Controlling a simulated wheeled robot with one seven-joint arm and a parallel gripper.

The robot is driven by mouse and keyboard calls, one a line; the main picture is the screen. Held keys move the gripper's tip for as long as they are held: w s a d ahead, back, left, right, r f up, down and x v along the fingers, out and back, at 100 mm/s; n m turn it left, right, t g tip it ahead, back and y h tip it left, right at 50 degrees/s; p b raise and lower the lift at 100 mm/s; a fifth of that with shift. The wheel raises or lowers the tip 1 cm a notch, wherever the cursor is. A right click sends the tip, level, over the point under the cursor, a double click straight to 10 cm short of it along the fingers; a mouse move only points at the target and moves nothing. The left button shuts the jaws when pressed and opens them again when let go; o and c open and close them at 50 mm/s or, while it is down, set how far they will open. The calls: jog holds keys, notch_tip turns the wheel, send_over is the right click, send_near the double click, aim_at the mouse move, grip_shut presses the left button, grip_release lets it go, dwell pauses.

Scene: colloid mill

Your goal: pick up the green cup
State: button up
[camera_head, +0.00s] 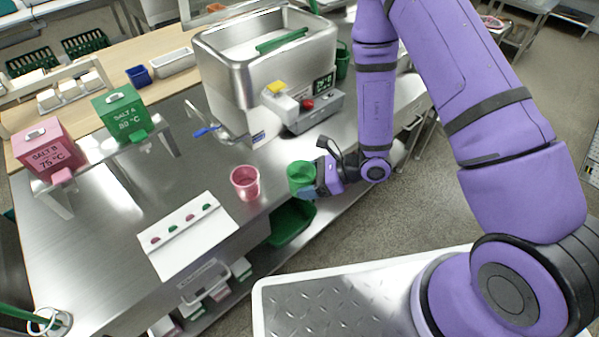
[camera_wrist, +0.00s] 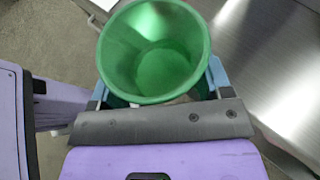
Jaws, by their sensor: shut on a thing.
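The green cup (camera_head: 300,176) is at the right edge of the metal table in the head view, and its round open mouth fills the upper middle of the wrist view (camera_wrist: 153,60). It looks empty. My gripper (camera_head: 309,186) comes at it from the right, with the blue fingers on either side of the cup. In the wrist view my gripper (camera_wrist: 158,82) is shut on the cup's sides. The cup looks upright. I cannot tell whether its base touches the table.
A pink cup (camera_head: 245,183) stands on the table just left of the green cup. A steel tank (camera_head: 265,75) with a control box is behind. A white board (camera_head: 187,236) with coloured marks lies at front left. A green bin (camera_head: 291,222) is below the table edge.

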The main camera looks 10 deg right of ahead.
jog(key=shift+s+d+r, duration=0.1)
jog(key=shift+s+d, duration=0.25)
jog(key=shift+s, duration=0.35)
jog(key=shift+s+d+r, duration=0.1)
jog(key=shift+s+d, duration=0.3)
jog(key=shift+s, duration=0.3)
jog(key=shift+s+d, duration=0.35)
jog(key=shift+s, duration=0.35)
jog(key=shift+s, duration=0.1)
